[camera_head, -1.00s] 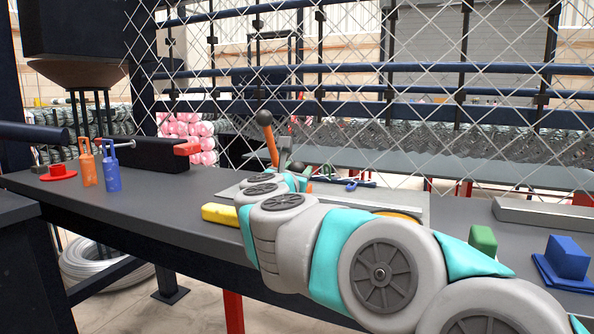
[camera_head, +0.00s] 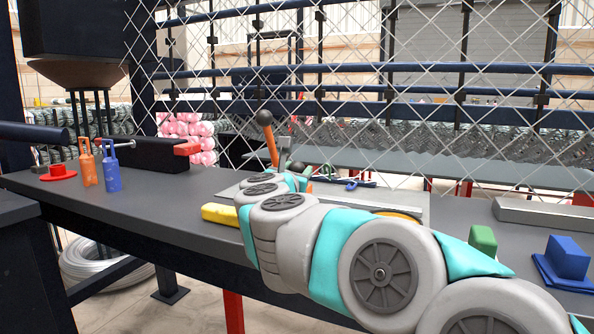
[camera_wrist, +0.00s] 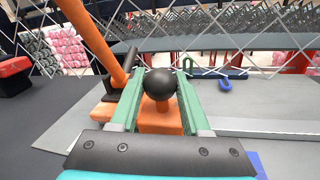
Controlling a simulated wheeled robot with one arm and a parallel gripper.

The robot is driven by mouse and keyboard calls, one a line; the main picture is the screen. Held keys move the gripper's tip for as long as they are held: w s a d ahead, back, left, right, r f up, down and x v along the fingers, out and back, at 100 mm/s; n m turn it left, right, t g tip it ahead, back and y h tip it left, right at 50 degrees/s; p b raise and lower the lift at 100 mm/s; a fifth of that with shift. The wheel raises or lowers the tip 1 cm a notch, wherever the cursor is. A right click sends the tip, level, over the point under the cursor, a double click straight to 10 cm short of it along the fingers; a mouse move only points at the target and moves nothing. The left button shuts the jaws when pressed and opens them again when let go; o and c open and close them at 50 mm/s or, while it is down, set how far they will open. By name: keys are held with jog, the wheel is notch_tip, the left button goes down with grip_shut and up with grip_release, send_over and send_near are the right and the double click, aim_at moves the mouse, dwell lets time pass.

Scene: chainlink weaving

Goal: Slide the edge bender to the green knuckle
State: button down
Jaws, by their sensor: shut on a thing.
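The edge bender shows in the wrist view as an orange block (camera_wrist: 160,118) topped by a black ball knob (camera_wrist: 160,83), with an orange lever (camera_wrist: 92,40) rising on the left. In the head view its orange lever (camera_head: 272,150) stands upright with a dark ball on top. My gripper (camera_wrist: 161,88) has its green fingers shut around the knob. In the head view my arm hides most of the bender. A small green loop (camera_wrist: 187,66), seemingly the green knuckle, lies beyond the right finger, apart from the bender. A blue hook (camera_wrist: 225,84) is to its right.
The bender is at a grey plate (camera_wrist: 275,158) on the dark bench (camera_head: 165,205). A chainlink mesh (camera_head: 400,60) hangs behind. A yellow block (camera_head: 219,214) lies left of my arm. Green (camera_head: 483,239) and blue (camera_head: 568,257) blocks stand at right; orange (camera_head: 87,163) and blue (camera_head: 110,172) locks at left.

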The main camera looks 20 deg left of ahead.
jog(key=shift+d+f+b, duration=0.15)
jog(key=shift+d+b, duration=0.3)
jog(key=shift+d, duration=0.05)
jog(key=b, duration=0.4)
send_over(337, 199)
jog(key=shift+w, duration=0.2)
jog(key=c, duration=0.7)
grip_release()
jog(key=shift+s, duration=0.1)
jog(key=shift+s+d+b, duration=0.25)
jog(key=shift+s, duration=1.65)
jog(key=shift+s+d+b, duration=0.2)
jog(key=shift+s+b, duration=0.05)
jog(key=shift+s, duration=1.65)
